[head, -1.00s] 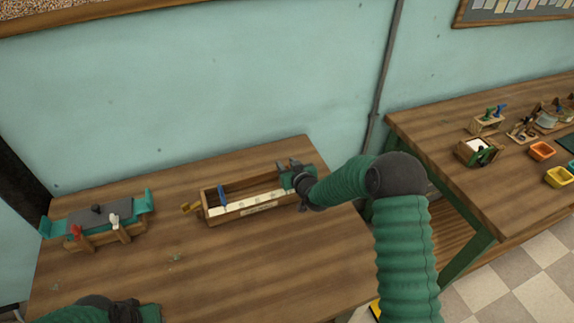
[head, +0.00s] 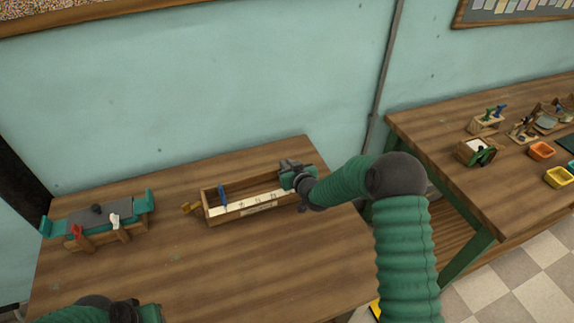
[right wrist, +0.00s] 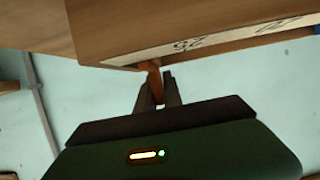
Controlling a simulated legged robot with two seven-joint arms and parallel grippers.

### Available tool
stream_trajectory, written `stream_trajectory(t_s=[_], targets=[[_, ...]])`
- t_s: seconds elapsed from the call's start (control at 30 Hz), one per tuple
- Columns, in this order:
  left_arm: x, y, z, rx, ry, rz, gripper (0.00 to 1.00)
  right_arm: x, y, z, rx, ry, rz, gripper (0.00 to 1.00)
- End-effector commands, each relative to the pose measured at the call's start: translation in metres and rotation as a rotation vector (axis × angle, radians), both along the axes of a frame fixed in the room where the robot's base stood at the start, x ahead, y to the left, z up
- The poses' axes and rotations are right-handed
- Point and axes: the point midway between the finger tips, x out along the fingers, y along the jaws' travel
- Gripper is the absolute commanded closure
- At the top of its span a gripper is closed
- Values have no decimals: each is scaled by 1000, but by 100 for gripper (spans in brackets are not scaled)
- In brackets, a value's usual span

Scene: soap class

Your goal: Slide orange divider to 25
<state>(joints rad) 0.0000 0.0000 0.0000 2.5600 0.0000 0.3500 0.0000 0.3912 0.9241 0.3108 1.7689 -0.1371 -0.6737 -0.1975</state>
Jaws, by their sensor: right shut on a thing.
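A long wooden box (head: 262,209) with a white number scale stands on the left table. My right gripper (head: 286,168) is at the box's right end. In the right wrist view, my right gripper (right wrist: 158,92) is shut on the orange divider (right wrist: 154,79), a thin orange piece at the box's edge. The scale (right wrist: 187,46) shows 25 close to the divider, upside down. The divider is hidden in the head view. A blue divider (head: 222,194) stands towards the box's left end. My left gripper (head: 128,311) is dark and partly cut off at the bottom; its jaws are unclear.
A wooden fixture (head: 124,233) with teal ends and red, white and black knobs stands left of the box. The table front (head: 225,270) is clear. A second table (head: 455,125) at right holds small stands and orange and yellow bins.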

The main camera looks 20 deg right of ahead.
Motion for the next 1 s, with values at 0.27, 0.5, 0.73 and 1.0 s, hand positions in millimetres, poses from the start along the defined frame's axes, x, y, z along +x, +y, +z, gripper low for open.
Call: stream_trajectory(t_s=[0.27, 0.5, 0.73, 1.0], targets=[[0, 0, 0, 0, 0, 0, 67, 0, -1, -1, 0, 1, -1, 100], [0, 0, 0, 0, 0, 0, 67, 0, -1, -1, 0, 2, -1, 100], [0, 0, 0, 0, 0, 0, 67, 0, 0, -1, 0, 2, -1, 100], [0, 0, -6, 0, 0, 0, 67, 0, 29, -2, 0, 3, 3, 100]])
